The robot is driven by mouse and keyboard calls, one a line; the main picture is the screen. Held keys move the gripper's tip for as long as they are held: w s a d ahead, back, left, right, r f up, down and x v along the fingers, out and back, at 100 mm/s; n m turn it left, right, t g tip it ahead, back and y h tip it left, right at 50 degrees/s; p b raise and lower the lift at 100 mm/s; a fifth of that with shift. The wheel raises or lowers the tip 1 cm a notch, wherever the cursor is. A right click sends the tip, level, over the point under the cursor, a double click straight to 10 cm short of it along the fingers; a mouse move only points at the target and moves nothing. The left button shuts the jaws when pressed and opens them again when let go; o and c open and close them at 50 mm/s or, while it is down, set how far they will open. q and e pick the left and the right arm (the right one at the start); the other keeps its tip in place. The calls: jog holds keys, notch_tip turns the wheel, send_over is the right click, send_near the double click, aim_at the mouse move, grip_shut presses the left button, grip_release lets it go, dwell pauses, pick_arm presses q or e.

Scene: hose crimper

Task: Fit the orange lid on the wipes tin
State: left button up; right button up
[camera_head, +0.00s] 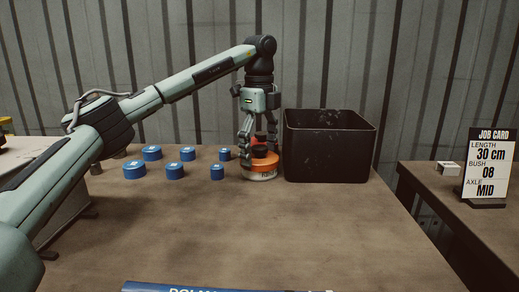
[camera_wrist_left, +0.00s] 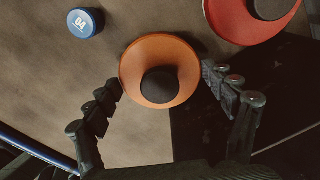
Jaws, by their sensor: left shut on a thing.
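The orange lid (camera_head: 265,161) with a black knob is at the top of the pale wipes tin (camera_head: 262,175), left of the black bin. I cannot tell whether the lid is fully seated or slightly above the rim. My left gripper (camera_head: 259,152) points down, shut on the orange lid, with a finger at either side. In the left wrist view the lid (camera_wrist_left: 135,68) lies between the fingertips and hides the tin below. My right gripper is in neither view.
A black open bin (camera_head: 330,155) stands close to the right of the tin. A red lid with a black knob (camera_wrist_left: 232,22) is just behind the orange one. Several blue numbered bushes (camera_head: 134,170) stand to the left. The front table is mostly clear. A job card (camera_head: 490,165) stands right.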

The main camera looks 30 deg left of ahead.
aim_at(259, 147)
pick_arm(q)
jog(key=shift+f, duration=0.2)
jog(key=o, duration=0.7)
jog(key=shift+o, duration=1.7)
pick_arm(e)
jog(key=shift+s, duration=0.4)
pick_arm(q)
jog(key=shift+r, duration=0.55)
notch_tip(259, 147, up, 12)
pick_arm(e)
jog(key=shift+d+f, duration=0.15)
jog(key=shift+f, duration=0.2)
pick_arm(q)
jog(key=shift+r, duration=0.1)
